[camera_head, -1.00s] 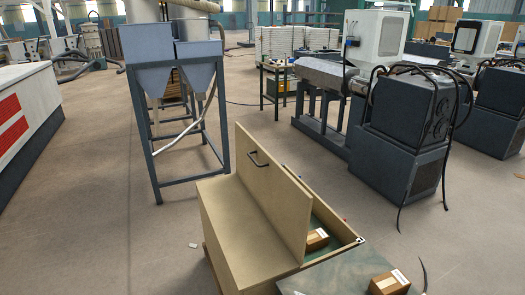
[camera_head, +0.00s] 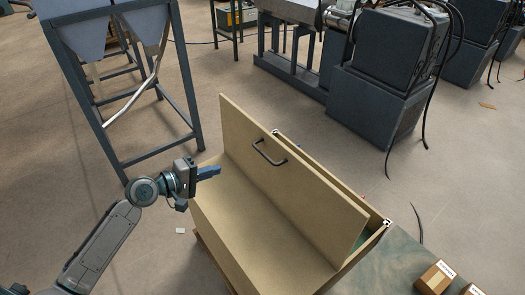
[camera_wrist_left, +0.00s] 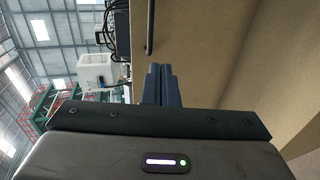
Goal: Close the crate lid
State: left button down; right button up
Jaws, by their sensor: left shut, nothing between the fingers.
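The wooden crate (camera_head: 250,238) stands at lower centre in the head view. Its lid (camera_head: 290,180) is hinged up and stands steeply tilted, with a dark bar handle (camera_head: 268,152) on the face toward my left arm. My left gripper (camera_head: 217,171) is shut and empty, left of the lid and above the crate's flat left top, apart from the handle. In the left wrist view the blue fingers (camera_wrist_left: 161,85) are together, with the lid (camera_wrist_left: 200,40) behind them and the handle (camera_wrist_left: 150,28) just above their tips. My right gripper is not in view.
A table with cardboard boxes (camera_head: 436,277) adjoins the crate at lower right. A blue-framed hopper stand (camera_head: 120,95) is behind on the left. Dark machine cabinets (camera_head: 375,90) stand at the back right. The floor around the crate's left side is mostly clear.

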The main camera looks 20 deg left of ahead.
pick_arm(q)
jog(key=r, duration=0.1)
jog(key=p, duration=0.4)
send_near(262, 154)
jog(key=x, duration=0.6)
jog(key=shift+w+d+f, duration=0.15)
jog(key=shift+w+f, duration=0.05)
jog(key=shift+w, duration=0.15)
jog(key=shift+w+r, duration=0.1)
